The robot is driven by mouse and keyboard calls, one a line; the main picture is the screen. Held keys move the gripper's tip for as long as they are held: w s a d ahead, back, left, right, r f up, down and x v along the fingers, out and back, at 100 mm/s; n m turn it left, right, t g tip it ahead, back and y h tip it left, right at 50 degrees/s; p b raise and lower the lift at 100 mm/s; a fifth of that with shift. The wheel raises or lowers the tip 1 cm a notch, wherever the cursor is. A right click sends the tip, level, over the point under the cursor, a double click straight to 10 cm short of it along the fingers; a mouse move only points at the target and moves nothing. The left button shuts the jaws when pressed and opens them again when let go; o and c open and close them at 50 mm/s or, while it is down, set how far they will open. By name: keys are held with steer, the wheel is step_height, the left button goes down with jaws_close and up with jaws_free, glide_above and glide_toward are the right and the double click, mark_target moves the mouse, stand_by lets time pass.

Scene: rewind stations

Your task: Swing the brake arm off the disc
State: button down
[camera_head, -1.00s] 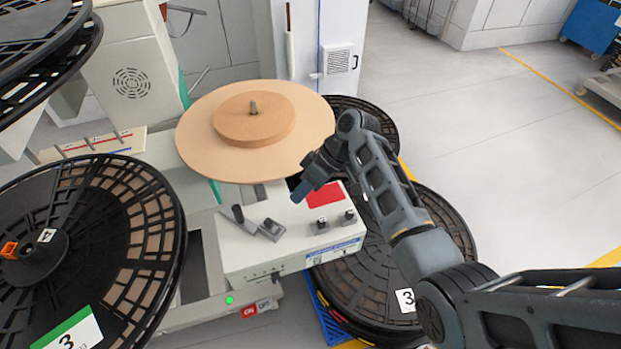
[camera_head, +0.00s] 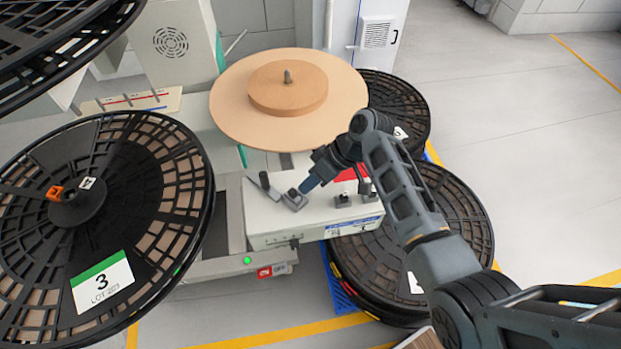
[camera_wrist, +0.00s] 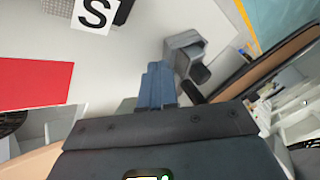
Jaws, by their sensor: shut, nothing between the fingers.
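A tan disc (camera_head: 225,108) with a smaller round core on a spindle stands above a white control box (camera_head: 290,222). On the box top is a grey block (camera_head: 294,200) with a short black-handled lever (camera_head: 264,181) to its left. They look like the brake arm, but I cannot be sure. The grey block also shows in the wrist view (camera_wrist: 184,50), with a black end below it. My gripper (camera_head: 309,184) is shut and empty, its blue fingers just above and right of the block. In the wrist view the fingers (camera_wrist: 156,80) are left of the block; contact is unclear.
Black reels (camera_head: 110,215) stand at the left, close to the box. More black reels (camera_head: 455,215) lie stacked at the right under my arm. A red panel (camera_head: 346,175) and small dark knobs (camera_head: 342,201) are on the box's right side. Open floor lies further right.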

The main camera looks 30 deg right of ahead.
steer(key=shift+s+a+r+p, duration=0.1)
steer(key=shift+s+a+p, duration=0.25)
steer(key=shift+s+a, duration=0.3)
steer(key=shift+w, duration=0.1)
steer(key=v, duration=0.8)
